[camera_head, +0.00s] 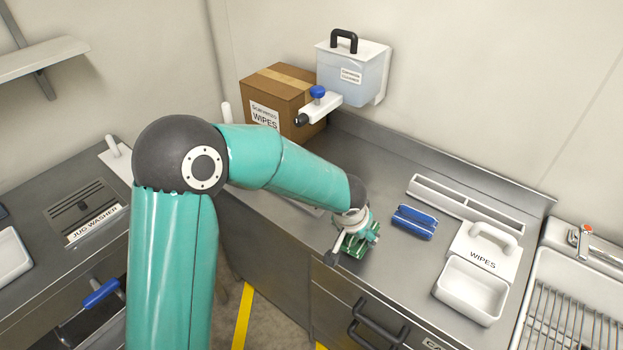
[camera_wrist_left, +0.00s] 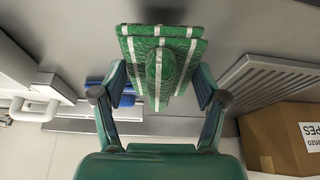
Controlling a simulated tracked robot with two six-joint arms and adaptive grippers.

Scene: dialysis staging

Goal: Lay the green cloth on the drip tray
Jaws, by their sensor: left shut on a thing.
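My left gripper (camera_head: 350,238) is shut on the green cloth (camera_head: 354,250), over the steel counter near its front edge. In the left wrist view, the fingers (camera_wrist_left: 160,88) pinch the folded green cloth with white stripes (camera_wrist_left: 185,48), its middle bunched up between them. I cannot tell clearly how high the cloth is above the counter. A grey ribbed tray, which looks like the drip tray (camera_wrist_left: 285,78), lies apart from the cloth, beside the cardboard box, in the wrist view. In the head view my arm hides most of that spot. My right gripper is not in view.
A blue folded cloth (camera_head: 414,222) lies right of the gripper. A cardboard box (camera_head: 278,92) and a tank with a blue tap (camera_head: 318,92) stand behind. A sink rack (camera_head: 570,315) is far right.

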